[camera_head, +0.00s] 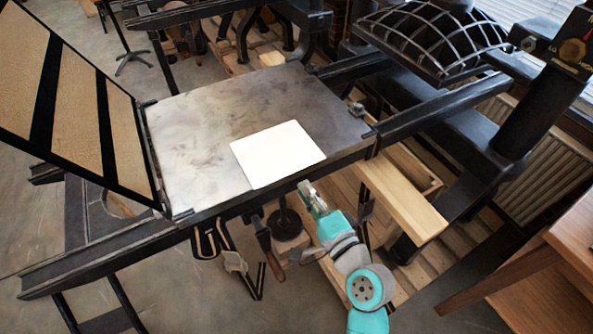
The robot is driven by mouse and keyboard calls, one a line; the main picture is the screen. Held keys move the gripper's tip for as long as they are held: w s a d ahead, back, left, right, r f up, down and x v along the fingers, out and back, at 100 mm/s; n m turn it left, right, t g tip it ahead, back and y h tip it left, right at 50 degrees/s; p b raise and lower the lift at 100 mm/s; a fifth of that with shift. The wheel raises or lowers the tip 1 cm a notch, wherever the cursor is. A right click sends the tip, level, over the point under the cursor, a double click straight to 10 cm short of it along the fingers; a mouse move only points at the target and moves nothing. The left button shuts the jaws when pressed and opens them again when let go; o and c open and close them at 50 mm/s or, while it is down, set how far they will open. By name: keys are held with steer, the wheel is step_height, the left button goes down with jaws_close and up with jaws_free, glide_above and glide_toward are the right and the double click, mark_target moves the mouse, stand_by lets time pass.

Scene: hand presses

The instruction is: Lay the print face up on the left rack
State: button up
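The print, a blank-looking white sheet (278,154), lies flat on the grey metal bed (195,130) of a hand press, near the bed's front right. No marks show on its upper side, so I cannot tell which face is up. My gripper (307,188) is at the bed's front edge, just below the sheet's lower edge in the picture. It looks apart from the sheet, but I cannot be sure of contact. Its fingers are small and seen from above and behind, so their opening is unclear. I cannot make out a left rack for certain.
A hinged frame with tan panels and black bars (75,95) stands raised at the bed's left. Black rails (440,108) run along the bed. A curved black grid (432,38) is at the upper right. Pale wooden beams (402,195) and a wooden table (545,265) are at right.

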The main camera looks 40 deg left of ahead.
mark_target(293, 165)
steer(key=x, duration=0.6)
steer(key=shift+a, duration=0.35)
steer(key=shift+c, duration=0.3)
jaws_close()
steer(key=shift+r, duration=1.45)
steer(key=shift+d+r, duration=0.1)
steer(key=s+d+r, duration=0.2)
steer(key=d+r, duration=0.1)
steer(key=d, duration=0.3)
steer(key=shift+s, duration=0.3)
steer(key=shift+d, duration=0.15)
